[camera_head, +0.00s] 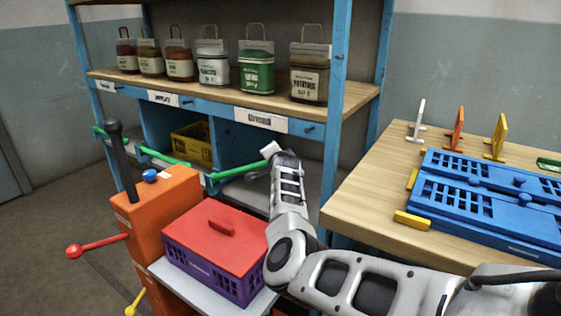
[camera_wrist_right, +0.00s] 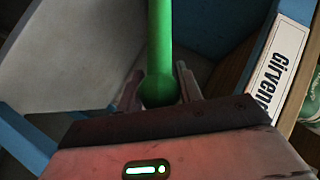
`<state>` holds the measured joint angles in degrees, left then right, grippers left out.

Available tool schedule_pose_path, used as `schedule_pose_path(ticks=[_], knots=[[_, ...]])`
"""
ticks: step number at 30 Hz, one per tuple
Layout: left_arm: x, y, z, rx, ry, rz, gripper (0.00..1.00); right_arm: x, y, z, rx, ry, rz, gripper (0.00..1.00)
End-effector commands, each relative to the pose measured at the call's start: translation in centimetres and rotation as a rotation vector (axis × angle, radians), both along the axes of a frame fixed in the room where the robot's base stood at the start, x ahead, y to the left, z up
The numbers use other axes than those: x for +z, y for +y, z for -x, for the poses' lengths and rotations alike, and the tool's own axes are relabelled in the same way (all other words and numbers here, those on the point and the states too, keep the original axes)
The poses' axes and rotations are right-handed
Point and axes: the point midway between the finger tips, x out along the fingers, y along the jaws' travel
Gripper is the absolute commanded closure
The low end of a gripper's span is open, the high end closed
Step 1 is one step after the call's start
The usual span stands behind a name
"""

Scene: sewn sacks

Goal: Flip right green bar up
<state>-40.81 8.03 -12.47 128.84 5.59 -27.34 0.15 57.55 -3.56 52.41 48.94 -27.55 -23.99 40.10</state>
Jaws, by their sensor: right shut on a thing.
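The right green bar (camera_head: 236,171) lies across the front of the right lower bay of the blue shelf. It slants gently up to the right. My right gripper (camera_head: 270,152) is at its right end. In the right wrist view the green bar (camera_wrist_right: 159,40) runs away from my right gripper (camera_wrist_right: 159,86), its rounded end between the two fingers, which are shut on it. Another green bar (camera_head: 163,158) crosses the bay to the left. My left gripper is not in view.
A purple crate with a red lid (camera_head: 215,235) stands below the bar. An orange box with a black lever (camera_head: 158,205) is left of it. The upper shelf (camera_head: 210,92) holds several labelled sacks. A wooden table with a blue panel (camera_head: 480,195) is at right.

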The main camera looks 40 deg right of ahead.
Motion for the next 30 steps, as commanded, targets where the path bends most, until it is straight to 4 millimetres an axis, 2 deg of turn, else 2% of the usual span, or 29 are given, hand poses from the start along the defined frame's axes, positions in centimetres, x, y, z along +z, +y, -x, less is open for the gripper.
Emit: schedule_pose_path(ticks=[1,9,27,28,30], knots=[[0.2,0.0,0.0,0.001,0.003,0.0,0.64,0.9,0.3,-0.4,0.002,0.01,0.004,1.0],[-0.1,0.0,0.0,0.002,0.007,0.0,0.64,2.5,0.7,-1.5,0.001,0.081,0.032,1.0],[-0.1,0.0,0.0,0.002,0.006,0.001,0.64,3.0,0.8,-1.8,0.0,0.111,0.043,1.0],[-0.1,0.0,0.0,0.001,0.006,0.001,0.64,3.0,0.8,-1.8,0.0,0.111,0.043,0.59],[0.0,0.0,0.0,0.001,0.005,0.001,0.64,3.0,0.8,-1.8,0.0,0.111,0.043,0.43]])
